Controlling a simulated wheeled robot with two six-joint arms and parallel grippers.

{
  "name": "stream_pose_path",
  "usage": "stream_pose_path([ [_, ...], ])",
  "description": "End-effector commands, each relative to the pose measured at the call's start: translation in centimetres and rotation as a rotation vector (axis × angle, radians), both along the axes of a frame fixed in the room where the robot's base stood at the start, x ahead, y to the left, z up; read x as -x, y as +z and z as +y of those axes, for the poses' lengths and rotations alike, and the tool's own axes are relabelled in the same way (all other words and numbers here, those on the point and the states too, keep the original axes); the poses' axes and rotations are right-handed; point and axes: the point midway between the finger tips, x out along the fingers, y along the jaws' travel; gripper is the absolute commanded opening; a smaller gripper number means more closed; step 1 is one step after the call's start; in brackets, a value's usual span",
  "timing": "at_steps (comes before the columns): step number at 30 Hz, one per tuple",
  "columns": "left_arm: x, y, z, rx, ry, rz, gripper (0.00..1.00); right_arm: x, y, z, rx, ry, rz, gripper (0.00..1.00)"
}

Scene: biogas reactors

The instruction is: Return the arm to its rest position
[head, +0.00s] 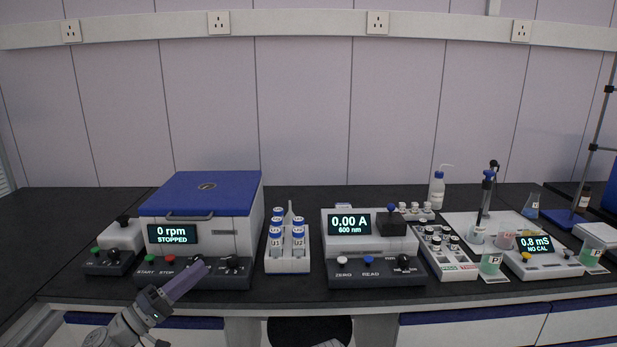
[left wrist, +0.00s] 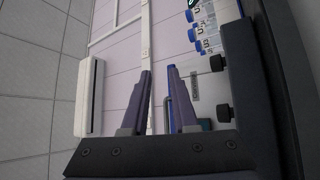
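My left arm enters the head view at the lower left. Its gripper (head: 203,266) is raised in front of the centrifuge (head: 205,195), pointing up and right, and overlaps part of its front panel. In the left wrist view the two purple-grey fingers (left wrist: 159,72) stand apart with nothing between them, so the gripper is open and empty. My right gripper does not show; only a small light piece, perhaps of my right arm, shows at the bottom edge of the head view.
The dark bench holds a tube rack (head: 288,263), a photometer (head: 372,246), a vial rack (head: 447,262) and a conductivity meter (head: 542,262). A wash bottle (head: 437,190) stands behind. The centrifuge lid is closed and its display reads stopped. A dark round stool seat (head: 309,331) is below the bench edge.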

Motion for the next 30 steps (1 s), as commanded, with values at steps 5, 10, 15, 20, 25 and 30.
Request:
stream_pose_path([
  [5, 0.6, -2.0, -10.3, -0.258, -0.206, 0.189, 0.27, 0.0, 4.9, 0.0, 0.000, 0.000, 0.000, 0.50],
  [10, 3.9, -6.1, -18.2, -0.587, -0.400, 0.388, 0.27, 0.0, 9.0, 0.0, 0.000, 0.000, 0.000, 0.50],
  [15, 8.4, -9.3, -22.0, -0.946, -0.535, 0.556, 0.27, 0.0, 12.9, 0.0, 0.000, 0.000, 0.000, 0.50],
  [20, 12.3, -10.4, -22.4, -1.304, -0.593, 0.676, 0.27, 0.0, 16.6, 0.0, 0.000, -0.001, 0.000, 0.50],
  [25, 14.6, -9.8, -20.9, -1.637, -0.570, 0.749, 0.27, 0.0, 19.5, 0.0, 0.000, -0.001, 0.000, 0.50],
  [30, 15.3, -8.6, -19.6, -1.841, -0.516, 0.775, 0.27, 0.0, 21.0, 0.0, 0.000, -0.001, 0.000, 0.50],
])
